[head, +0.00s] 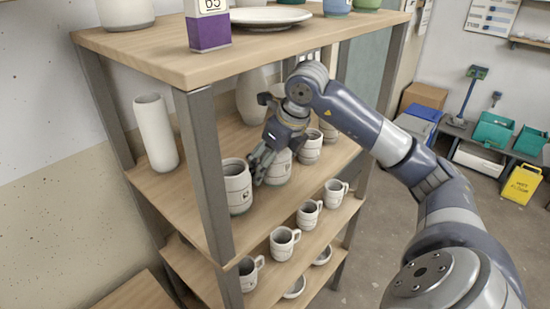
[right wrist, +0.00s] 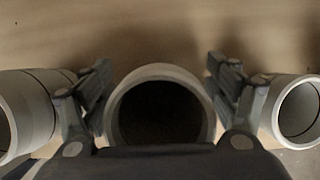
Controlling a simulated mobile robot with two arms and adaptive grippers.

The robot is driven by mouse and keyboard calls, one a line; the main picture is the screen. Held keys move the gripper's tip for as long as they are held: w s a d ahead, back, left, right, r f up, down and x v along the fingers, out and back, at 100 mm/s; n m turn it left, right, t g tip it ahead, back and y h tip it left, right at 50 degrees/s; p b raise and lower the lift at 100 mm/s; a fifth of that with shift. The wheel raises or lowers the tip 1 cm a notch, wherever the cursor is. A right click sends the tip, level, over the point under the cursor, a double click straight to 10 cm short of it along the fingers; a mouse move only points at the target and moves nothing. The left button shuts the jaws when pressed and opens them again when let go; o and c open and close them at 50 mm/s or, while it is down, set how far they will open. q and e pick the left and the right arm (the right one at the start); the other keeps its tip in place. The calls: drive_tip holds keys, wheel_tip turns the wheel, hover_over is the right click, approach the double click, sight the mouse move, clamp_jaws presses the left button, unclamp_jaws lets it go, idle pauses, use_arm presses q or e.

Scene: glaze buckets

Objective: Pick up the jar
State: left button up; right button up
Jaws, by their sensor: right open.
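My right gripper (head: 262,165) comes in from the right above the rack's middle shelf. In the right wrist view the open gripper (right wrist: 161,85) has one finger on each side of a pale jar (right wrist: 160,72) with a round dark mouth. I cannot tell whether either finger touches it. In the head view this jar (head: 279,172) stands upright on the shelf, its upper part partly hidden by the gripper. Similar grey-white jars stand on both sides, one to the left (head: 237,188) and one to the right (head: 310,148). My left gripper is not in view.
A tall white vase (head: 156,132) stands at the shelf's left. The wooden top board (head: 150,52) and a metal post (head: 205,170) are close to the arm. Mugs (head: 284,243) stand on the shelf below. In the wrist view, neighbouring jars sit just outside both fingers.

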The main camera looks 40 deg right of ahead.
drive_tip(key=shift+s, duration=0.1)
drive_tip(key=shift+f, duration=0.1)
drive_tip(key=c, duration=1.2)
drive_tip(key=shift+c, duration=0.9)
drive_tip(key=shift+d+r, duration=0.1)
drive_tip(key=shift+r, duration=0.2)
